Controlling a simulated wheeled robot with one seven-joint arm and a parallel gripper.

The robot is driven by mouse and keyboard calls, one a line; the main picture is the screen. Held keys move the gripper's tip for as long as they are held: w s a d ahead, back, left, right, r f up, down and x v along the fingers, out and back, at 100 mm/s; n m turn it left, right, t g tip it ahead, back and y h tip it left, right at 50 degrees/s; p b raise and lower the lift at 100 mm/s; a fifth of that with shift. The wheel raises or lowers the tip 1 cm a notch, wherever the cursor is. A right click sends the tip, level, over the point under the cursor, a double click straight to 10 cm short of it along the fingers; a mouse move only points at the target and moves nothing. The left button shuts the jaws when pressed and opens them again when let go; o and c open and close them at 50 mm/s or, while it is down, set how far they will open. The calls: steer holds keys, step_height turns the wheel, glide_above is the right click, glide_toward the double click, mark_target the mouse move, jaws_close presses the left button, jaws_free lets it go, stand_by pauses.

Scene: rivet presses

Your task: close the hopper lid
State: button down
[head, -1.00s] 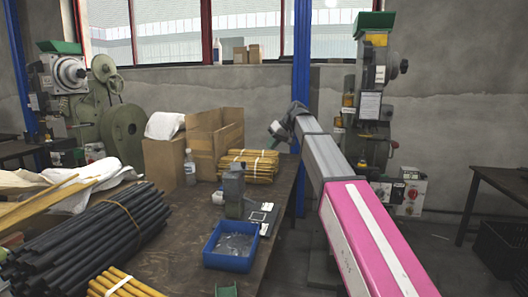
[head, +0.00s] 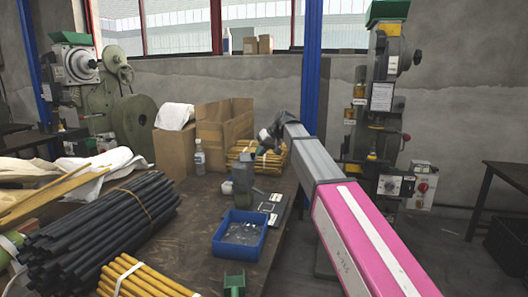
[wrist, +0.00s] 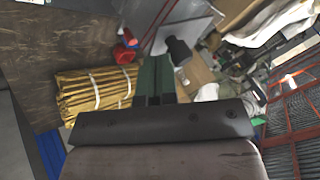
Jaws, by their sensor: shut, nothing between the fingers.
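A green hopper (head: 388,12) tops the press on the right in the head view; the frame's top edge is close to it. Another green hopper (head: 70,38) tops the press at the left. I cannot make out the state of a lid on either. My gripper (head: 266,134) is small at the end of my outstretched arm, above the bench by the yellow rods, well apart from both hoppers. In the wrist view its dark green fingers (wrist: 153,82) are together, with nothing visible between them.
The bench (head: 190,225) carries black rods (head: 95,225), yellow rods (head: 272,163), cardboard boxes (head: 215,128), a bottle (head: 199,158) and a blue bin (head: 240,235). A blue post (head: 311,60) stands behind my arm. A control box (head: 422,187) sits beside the right press.

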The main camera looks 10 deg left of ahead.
mark_target(246, 160)
steer(key=shift+s+a+m+t, duration=0.3)
steer(key=shift+s+m, duration=0.15)
steer(key=shift+s, duration=0.1)
steer(key=shift+s+a+m+t, duration=0.2)
steer(key=shift+s+a+m, duration=0.05)
steer(key=shift+s+m, duration=0.25)
steer(key=shift+s+a+m+t+h, duration=0.3)
steer(key=shift+s+a+m+t, duration=0.2)
steer(key=shift+m, duration=0.15)
steer(key=shift+s+a, duration=0.35)
steer(key=shift+a, duration=0.25)
steer(key=shift+w, duration=0.1)
